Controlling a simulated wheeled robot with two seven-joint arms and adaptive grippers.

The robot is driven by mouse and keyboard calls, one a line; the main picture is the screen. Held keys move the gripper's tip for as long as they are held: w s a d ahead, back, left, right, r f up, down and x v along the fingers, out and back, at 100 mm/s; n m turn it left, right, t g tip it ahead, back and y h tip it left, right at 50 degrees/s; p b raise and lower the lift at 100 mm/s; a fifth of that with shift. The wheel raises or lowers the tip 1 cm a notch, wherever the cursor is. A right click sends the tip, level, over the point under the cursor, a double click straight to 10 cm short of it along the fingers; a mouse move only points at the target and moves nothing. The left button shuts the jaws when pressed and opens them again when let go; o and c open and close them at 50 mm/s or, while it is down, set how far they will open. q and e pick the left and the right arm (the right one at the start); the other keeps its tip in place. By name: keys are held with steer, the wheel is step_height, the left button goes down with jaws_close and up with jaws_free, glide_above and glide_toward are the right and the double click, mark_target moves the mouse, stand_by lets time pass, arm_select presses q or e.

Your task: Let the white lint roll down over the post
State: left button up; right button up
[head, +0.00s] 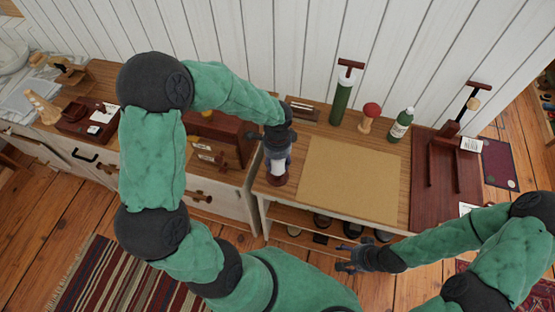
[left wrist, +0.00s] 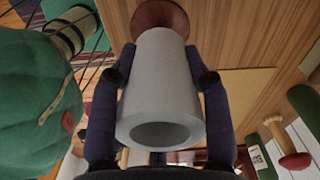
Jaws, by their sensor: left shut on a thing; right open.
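My left gripper (head: 277,160) is shut on the white lint roll (head: 278,168) at the front left corner of the wooden cabinet top. The roll also shows in the left wrist view (left wrist: 160,95), a hollow pale cylinder between my two fingers, its open end towards the camera. A dark red round base (head: 277,180) is just beyond the roll's far end, and it also shows in the left wrist view (left wrist: 160,14). The post itself is hidden; I cannot tell whether it is inside the roll. My right gripper (head: 350,261) is open and empty in front of the cabinet.
A tan mat (head: 350,178) lies right of the roll. Behind it stand a green cylinder (head: 341,103), a red-topped wooden piece (head: 369,115) and a green bottle (head: 401,124). A dark red board with a stand (head: 429,198) is at the right. A brown chest (head: 212,130) is at the left.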

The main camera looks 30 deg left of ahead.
arm_select(q)
steer(key=shift+f+b, duration=1.4)
steer(key=shift+f, duration=0.6)
steer(key=o, duration=1.3)
steer(key=shift+c, duration=0.2)
step_height(320, 180, up, 12)
